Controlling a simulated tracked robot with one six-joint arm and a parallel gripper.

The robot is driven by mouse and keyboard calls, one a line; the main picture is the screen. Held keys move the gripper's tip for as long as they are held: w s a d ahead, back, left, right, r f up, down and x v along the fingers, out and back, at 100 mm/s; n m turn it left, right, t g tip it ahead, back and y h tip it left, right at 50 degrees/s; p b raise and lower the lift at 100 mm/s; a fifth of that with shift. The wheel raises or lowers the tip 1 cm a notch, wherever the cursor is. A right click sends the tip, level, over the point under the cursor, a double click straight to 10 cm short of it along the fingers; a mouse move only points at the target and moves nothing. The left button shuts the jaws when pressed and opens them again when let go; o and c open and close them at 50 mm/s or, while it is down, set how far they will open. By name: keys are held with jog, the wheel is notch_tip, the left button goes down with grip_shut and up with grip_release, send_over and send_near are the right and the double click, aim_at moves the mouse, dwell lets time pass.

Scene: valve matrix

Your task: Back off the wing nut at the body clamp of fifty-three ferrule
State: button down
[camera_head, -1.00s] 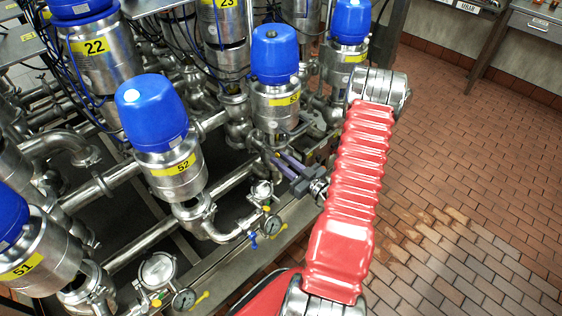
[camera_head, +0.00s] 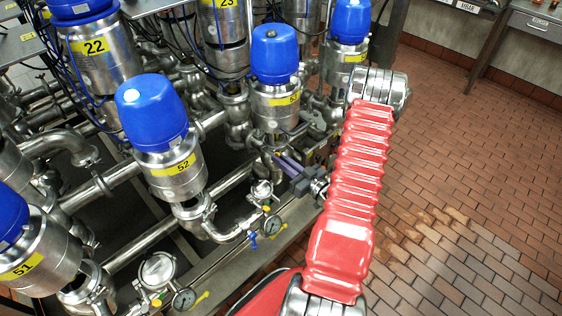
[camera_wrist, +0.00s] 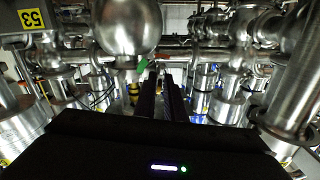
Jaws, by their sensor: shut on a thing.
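Valve 53 has a blue cap (camera_head: 273,54) and a yellow label (camera_head: 288,100) in the head view, behind and above my gripper. My gripper (camera_head: 273,154) reaches left from my red arm to the pipework below valve 53. In the wrist view its two dark fingers (camera_wrist: 160,70) run forward close together, shut on the wing nut at the clamp below the round body. The nut is mostly hidden between the fingertips and too small to make out.
Valve 52 (camera_head: 167,165) stands to the left, with a pressure gauge (camera_head: 272,225) and blue-handled tap below my gripper. Steel pipes crowd both sides in the wrist view, including a thick one (camera_wrist: 297,85) at right. The tiled floor (camera_head: 470,200) at right is clear.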

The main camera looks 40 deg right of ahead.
jog(key=c, duration=1.9)
grip_release()
jog(key=shift+c, duration=0.2)
jog(key=shift+s, duration=0.1)
jog(key=s, duration=1.3)
jog(key=shift+s+d, duration=0.2)
jog(key=shift+s, duration=0.1)
